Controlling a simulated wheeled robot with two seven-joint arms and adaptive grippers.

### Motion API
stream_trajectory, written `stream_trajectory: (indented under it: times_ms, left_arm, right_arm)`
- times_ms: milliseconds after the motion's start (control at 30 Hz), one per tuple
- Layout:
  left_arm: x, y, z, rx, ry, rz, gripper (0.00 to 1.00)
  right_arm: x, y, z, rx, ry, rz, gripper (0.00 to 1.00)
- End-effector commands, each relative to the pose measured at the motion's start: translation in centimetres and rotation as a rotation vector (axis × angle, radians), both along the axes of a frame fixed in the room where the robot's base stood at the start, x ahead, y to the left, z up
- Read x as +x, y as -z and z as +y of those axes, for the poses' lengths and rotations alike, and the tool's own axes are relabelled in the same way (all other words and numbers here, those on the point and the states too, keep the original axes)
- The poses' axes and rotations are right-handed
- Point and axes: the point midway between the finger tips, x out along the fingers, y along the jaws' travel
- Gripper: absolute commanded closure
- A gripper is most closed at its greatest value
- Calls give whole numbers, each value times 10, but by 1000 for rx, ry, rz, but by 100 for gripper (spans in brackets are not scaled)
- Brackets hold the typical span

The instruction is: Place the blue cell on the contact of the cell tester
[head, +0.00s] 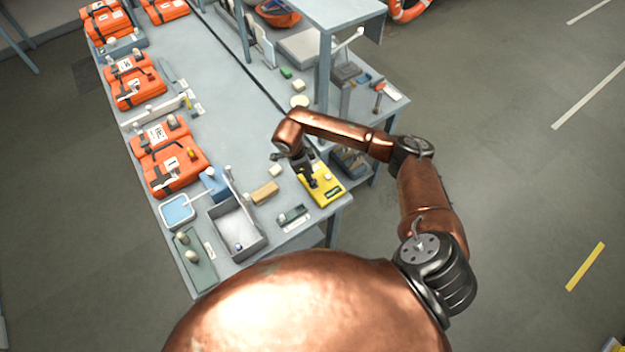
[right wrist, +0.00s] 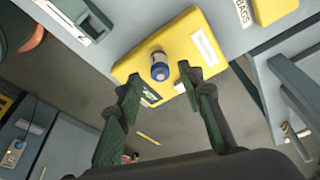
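The yellow cell tester (head: 323,192) sits near the front right edge of the bench in the head view, and it fills the upper middle of the right wrist view (right wrist: 195,35). The blue cell (right wrist: 160,68), with a silvery top, appears upright on the tester's yellow top in the right wrist view; its base is hidden beneath it. My right gripper (right wrist: 160,80) is open, its two dark green fingers on either side of the cell with gaps visible. In the head view my right gripper (head: 308,175) is over the tester's far end. My left gripper is not in view.
A grey open bin (head: 238,232) holds a small cell. Orange packs (head: 168,157) line the left side. A raised shelf (head: 335,12) stands behind.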

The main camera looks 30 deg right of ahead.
Motion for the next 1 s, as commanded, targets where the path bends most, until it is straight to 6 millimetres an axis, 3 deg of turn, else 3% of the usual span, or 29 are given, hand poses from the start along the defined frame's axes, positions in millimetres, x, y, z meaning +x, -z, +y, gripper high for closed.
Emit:
stream_trajectory:
  times_ms: [200,433,600,1000]
  left_arm:
    - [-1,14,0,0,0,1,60]
    - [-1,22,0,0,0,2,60]
    - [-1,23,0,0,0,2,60]
    - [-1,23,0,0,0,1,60]
  right_arm:
    - [6,-45,12,-1,-2,-6,65]
    - [8,-80,21,-1,0,-2,65]
    - [8,-91,24,-1,0,0,65]
    - [8,-92,24,0,0,0,65]
